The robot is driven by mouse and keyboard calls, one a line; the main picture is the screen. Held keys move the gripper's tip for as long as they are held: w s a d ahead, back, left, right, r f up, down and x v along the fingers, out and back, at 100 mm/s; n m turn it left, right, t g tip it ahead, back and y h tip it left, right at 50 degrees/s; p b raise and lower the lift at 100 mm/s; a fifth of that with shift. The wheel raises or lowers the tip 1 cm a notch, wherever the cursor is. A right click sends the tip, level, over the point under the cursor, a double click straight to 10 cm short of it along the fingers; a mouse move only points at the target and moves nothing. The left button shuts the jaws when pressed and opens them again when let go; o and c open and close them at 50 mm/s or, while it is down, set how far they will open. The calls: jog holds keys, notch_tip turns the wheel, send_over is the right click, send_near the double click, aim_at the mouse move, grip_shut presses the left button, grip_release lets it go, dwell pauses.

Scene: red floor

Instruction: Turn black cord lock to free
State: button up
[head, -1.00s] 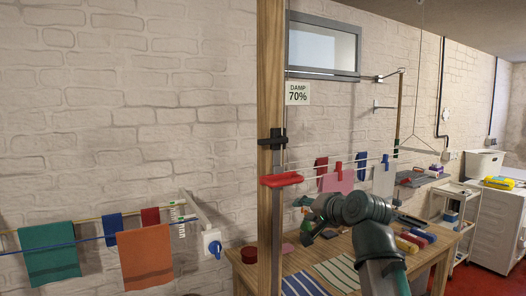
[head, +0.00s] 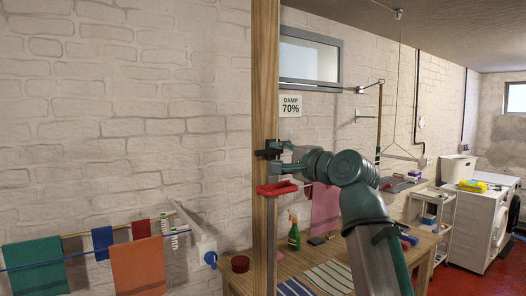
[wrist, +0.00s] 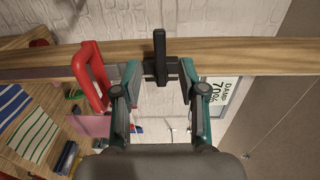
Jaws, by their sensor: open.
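The black cord lock (head: 266,152) is mounted on the wooden post, above a red handle. In the wrist view the lock (wrist: 160,58) shows as a dark bar with a short crosspiece, standing across the post's edge. My gripper (wrist: 159,72) is open, with one green finger on each side of the lock. Neither finger visibly grips it. In the head view my gripper (head: 283,158) reaches the post from the right at the lock's height. Exact contact cannot be told.
The red handle (head: 277,188) sits just below the lock; it is close beside one finger in the wrist view (wrist: 88,72). The wooden post (head: 264,80) runs vertically. A rack with hanging cloths (head: 138,268) is at left, a table (head: 275,270) behind the post.

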aim_at(265, 153)
jog(key=p+x, duration=0.1)
jog(key=x, duration=0.6)
jog(key=shift+p, duration=0.35)
grip_shut()
